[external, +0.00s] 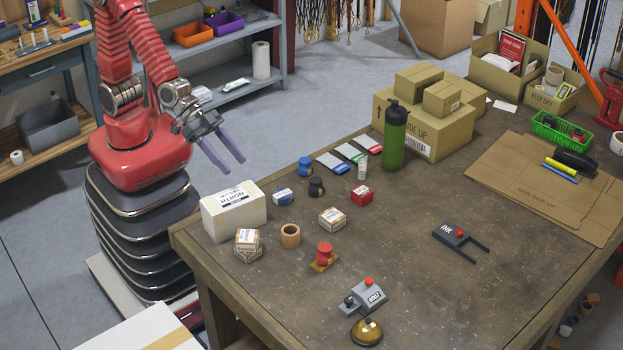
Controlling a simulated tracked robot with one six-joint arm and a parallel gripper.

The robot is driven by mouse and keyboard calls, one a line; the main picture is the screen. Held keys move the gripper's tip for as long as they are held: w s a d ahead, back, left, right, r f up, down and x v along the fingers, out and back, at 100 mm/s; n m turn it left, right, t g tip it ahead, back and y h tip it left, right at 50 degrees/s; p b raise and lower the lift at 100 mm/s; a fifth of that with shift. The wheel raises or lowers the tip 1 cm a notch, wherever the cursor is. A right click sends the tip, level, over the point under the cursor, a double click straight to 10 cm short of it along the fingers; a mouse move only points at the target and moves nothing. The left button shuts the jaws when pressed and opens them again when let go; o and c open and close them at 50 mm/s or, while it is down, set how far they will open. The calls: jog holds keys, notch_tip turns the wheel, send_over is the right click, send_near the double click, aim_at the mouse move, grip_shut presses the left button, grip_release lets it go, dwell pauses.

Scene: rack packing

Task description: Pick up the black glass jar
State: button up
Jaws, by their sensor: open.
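My gripper (234,166) is at the left, in the air by the bench's far left edge. Its two long purple-grey fingers are apart and empty, pointing down and to the right. The gripper is well clear of the black jar, which lies to its right.
A white box (234,210) stands at the bench's left corner. The bench's middle right is mostly clear.

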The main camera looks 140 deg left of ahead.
jog(key=w+a+f+n+y, duration=0.2)
jog(key=a+f+y, duration=0.1)
jog(key=a+f, duration=0.4)
jog(key=n+y, duration=0.2)
jog(key=y, duration=0.1)
send_near(316, 183)
jog(key=s+d, duration=0.2)
jog(key=d, duration=0.1)
jog(key=shift+s+r, duration=0.15)
jog(key=shift+s, duration=0.2)
jog(key=shift+s+a+f+y, duration=0.25)
jog(key=shift+a+y, duration=0.25)
jog(key=shift+a, duration=0.05)
jog(key=shift+g, duration=0.3)
jog(key=shift+x, duration=4.3)
jog(key=shift+w+d, duration=0.1)
jog(key=shift+x, duration=2.55)
